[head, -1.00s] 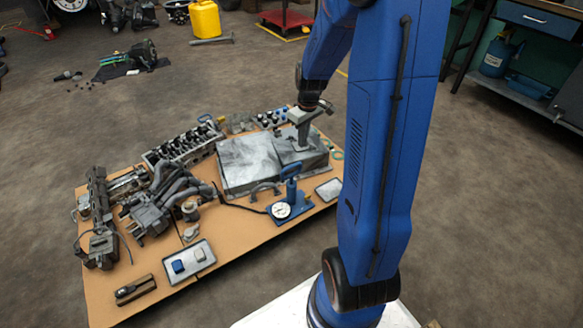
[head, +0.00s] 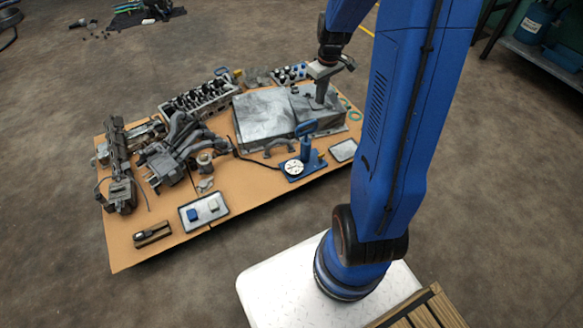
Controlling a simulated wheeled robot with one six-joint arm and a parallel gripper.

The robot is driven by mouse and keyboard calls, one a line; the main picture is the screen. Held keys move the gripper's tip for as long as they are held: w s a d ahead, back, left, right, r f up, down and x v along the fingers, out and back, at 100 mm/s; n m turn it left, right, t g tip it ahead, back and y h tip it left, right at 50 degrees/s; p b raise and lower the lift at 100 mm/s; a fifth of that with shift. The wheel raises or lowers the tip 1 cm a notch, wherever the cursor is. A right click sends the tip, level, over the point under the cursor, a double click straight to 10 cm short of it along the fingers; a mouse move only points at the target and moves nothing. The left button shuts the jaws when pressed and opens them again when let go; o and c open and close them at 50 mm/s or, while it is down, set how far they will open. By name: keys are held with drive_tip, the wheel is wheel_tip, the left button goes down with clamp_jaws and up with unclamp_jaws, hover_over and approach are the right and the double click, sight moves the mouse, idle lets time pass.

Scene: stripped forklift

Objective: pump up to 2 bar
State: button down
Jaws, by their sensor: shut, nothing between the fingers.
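The gauge reading is too small to make out. A dark hose (head: 238,152) runs from the pump to the left. My gripper (head: 320,102) points down over the right part of a grey metal block (head: 262,115), behind the pump and apart from its handle. It is shut and empty. I cannot tell whether its tips touch the block.
The brown board (head: 255,195) also bears engine parts (head: 175,145) at left, a cylinder head (head: 198,100) behind, a tray with blue and white pieces (head: 204,209), and an empty-looking small tray (head: 343,151) right of the pump.

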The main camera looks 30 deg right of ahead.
idle(0.4)
approach(308, 124)
drive_tip(key=shift+d+r, duration=0.15)
drive_tip(key=shift+r, duration=0.05)
idle(0.4)
drive_tip(key=shift+w+f, duration=0.2)
drive_tip(key=shift+f, duration=1.55)
drive_tip(key=shift+w+f, duration=0.15)
drive_tip(key=shift+f, duration=1.6)
